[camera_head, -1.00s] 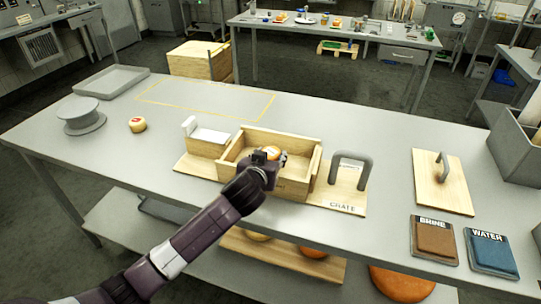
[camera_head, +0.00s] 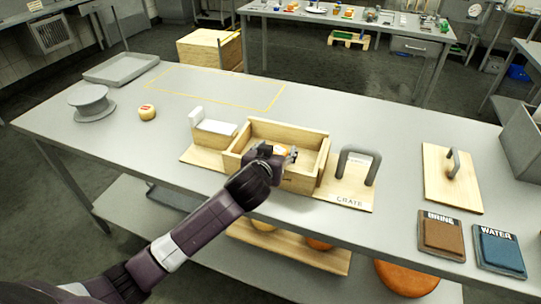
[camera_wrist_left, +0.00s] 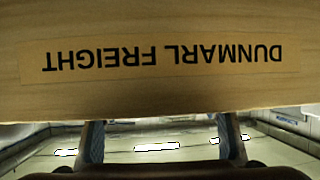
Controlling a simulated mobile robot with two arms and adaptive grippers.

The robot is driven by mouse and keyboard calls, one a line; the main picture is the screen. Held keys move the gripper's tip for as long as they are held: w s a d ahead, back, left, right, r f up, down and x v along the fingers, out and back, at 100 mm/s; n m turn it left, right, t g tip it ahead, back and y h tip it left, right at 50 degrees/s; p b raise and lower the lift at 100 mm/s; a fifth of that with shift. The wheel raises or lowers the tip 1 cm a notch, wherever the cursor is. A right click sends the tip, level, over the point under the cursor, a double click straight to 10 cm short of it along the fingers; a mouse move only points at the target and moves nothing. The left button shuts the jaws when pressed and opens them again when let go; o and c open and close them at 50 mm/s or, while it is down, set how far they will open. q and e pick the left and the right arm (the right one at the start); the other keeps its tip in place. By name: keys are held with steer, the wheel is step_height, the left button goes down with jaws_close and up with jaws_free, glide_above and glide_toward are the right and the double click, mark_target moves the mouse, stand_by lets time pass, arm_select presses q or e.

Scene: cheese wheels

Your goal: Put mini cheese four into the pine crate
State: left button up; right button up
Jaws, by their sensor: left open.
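The pine crate (camera_head: 301,183) is an open wooden box near the middle of the table in the head view. A small part of an orange mini cheese (camera_head: 280,148) shows inside it, mostly hidden behind my left gripper (camera_head: 284,153). The gripper is at the crate's front side, its fingers over or near the opening. In the left wrist view, the two fingers (camera_wrist_left: 160,138) are apart with nothing visible between them. A wooden wall lettered "DUNMARL FREIGHT" (camera_wrist_left: 160,60) fills the upper part, upside down. Another small cheese (camera_head: 147,112) stands at the table's left. My right gripper is out of view.
A grey round stand (camera_head: 92,103) and a shallow tray (camera_head: 121,69) are at the left. A white-topped block (camera_head: 214,126) and a grey handle (camera_head: 359,156) flank the crate. A handled board (camera_head: 453,179) and brine (camera_head: 441,237) and water (camera_head: 497,252) pads lie right.

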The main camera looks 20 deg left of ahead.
arm_select(q)
steer(key=v, duration=1)
steer(key=shift+r, duration=0.25)
steer(key=shift+w, duration=0.2)
